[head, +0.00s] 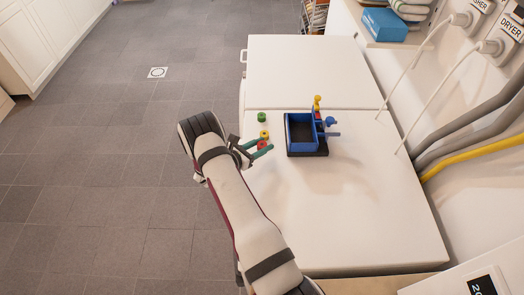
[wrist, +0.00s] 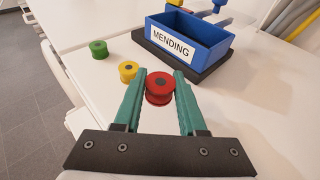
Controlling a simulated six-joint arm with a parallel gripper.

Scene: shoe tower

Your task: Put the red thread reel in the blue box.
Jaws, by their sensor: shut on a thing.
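The red thread reel (wrist: 160,88) is between the green fingertips of my gripper (wrist: 160,84), which is shut on it. In the head view the red reel (head: 262,146) shows partly behind the fingers of my gripper (head: 261,149), near the left edge of the white top. I cannot tell whether the reel is touching the surface. The blue box (wrist: 186,32) has a "MENDING" label and stands beyond the reel to the right. In the head view the open blue box (head: 289,134) is right of my gripper, on a black base.
A yellow reel (wrist: 128,71) and a green reel (wrist: 98,49) stand left of the red one. A yellow-topped post (head: 317,102) and blue fittings (head: 331,122) rise at the box's right side. The white top (head: 340,220) is clear in front.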

